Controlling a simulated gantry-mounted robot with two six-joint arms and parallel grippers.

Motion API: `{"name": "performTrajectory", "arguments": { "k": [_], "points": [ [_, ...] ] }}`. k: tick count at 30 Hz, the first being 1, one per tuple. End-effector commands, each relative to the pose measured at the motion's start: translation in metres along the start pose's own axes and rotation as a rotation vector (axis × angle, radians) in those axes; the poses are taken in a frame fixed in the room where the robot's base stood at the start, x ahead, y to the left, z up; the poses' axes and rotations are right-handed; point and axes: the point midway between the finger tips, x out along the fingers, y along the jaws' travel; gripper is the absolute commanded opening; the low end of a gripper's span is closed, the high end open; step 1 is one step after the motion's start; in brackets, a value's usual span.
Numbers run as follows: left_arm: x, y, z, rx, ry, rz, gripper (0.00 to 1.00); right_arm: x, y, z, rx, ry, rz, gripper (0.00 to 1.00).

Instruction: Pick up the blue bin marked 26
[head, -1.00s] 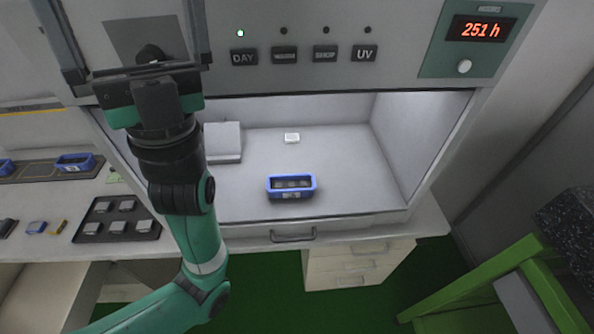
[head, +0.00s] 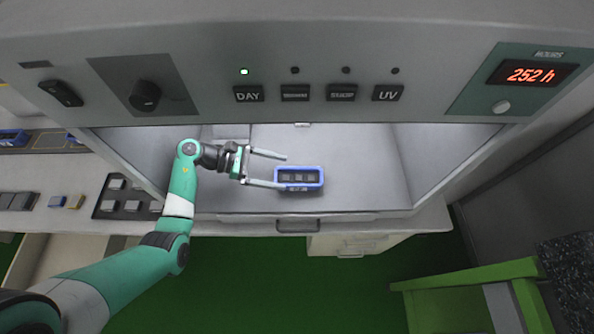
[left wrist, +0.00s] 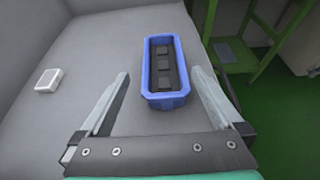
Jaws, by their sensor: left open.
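The blue bin (head: 299,187) sits upright on the floor of the lit cabinet, near its front edge. It holds several dark square pieces; a small label on its front is too small to read. My left gripper (head: 284,171) has reached into the cabinet from the left. Its fingers are open and empty, with the tips close to the bin's left end. In the left wrist view the bin (left wrist: 149,88) lies ahead of and between the open fingers (left wrist: 158,82), nearer the right finger. My right gripper is not in view.
A small white block (left wrist: 48,79) lies deeper in the cabinet. The cabinet's front panel with switches (head: 317,92) hangs above the opening. A black tray (head: 128,197) of grey pieces is on the left bench. A green frame (head: 470,280) stands at the lower right.

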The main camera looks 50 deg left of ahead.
Motion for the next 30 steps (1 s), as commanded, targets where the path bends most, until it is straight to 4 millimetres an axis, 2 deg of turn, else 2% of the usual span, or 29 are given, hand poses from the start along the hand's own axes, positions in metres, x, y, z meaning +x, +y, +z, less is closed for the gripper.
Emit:
{"name": "performTrajectory", "arguments": {
  "k": [3, 8, 16, 24, 30],
  "points": [
    [0.015, -0.001, -0.001, 0.001, 0.000, -0.003, 1.00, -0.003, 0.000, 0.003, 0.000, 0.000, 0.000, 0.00],
    [0.020, -0.001, 0.000, 0.002, -0.001, 0.000, 1.00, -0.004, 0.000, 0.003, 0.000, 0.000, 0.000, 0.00],
    [0.063, -0.006, 0.000, 0.002, -0.003, -0.001, 1.00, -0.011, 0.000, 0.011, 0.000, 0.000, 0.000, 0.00],
    [0.067, -0.005, 0.002, 0.002, -0.003, 0.003, 1.00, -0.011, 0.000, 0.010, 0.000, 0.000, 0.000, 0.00],
    [0.067, -0.005, 0.002, 0.002, -0.003, 0.002, 0.64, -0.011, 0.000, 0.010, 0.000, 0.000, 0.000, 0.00]
  ]
}}
